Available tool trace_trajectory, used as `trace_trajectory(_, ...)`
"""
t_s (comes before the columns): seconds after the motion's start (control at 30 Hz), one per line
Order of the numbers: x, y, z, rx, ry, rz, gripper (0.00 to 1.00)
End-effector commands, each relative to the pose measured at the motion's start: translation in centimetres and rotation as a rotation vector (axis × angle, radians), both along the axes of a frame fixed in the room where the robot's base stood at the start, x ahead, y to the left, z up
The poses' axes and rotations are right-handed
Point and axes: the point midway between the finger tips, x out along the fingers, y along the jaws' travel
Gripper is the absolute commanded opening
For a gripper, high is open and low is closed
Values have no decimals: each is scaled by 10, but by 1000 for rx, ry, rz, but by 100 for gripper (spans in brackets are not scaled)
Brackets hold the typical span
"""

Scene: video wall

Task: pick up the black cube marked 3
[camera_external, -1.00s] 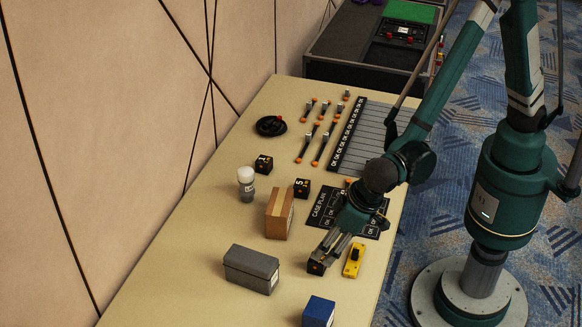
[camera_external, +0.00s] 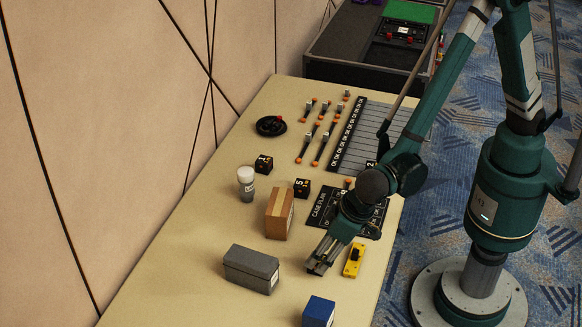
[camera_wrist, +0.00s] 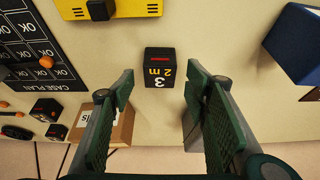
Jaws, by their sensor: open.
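The black cube marked 3 (camera_wrist: 160,68) sits on the table in the wrist view, with white and yellow marks on its side and a red mark on top. My gripper (camera_wrist: 158,84) is open. Its two green fingers stand to the left and right of the cube's line, with visible gaps on both sides and nothing between them gripped. In the external view my gripper (camera_external: 320,264) is low over the table and hides most or all of the cube.
A yellow device (camera_external: 353,260) lies close to the right of my gripper. A cardboard box (camera_external: 279,214), grey box (camera_external: 251,268) and blue box (camera_external: 318,311) stand around it. Other black cubes (camera_external: 302,188) and a black case-plan board (camera_wrist: 35,45) lie farther off.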

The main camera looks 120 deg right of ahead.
Motion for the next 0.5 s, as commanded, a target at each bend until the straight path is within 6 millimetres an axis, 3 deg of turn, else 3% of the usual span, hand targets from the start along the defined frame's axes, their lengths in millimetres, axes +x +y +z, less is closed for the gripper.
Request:
trace_trajectory(0.2, 7, -7, -23, 0, 0, 1, 46)
trace_trajectory(0.5, 8, -9, -29, 0, 0, 1, 46)
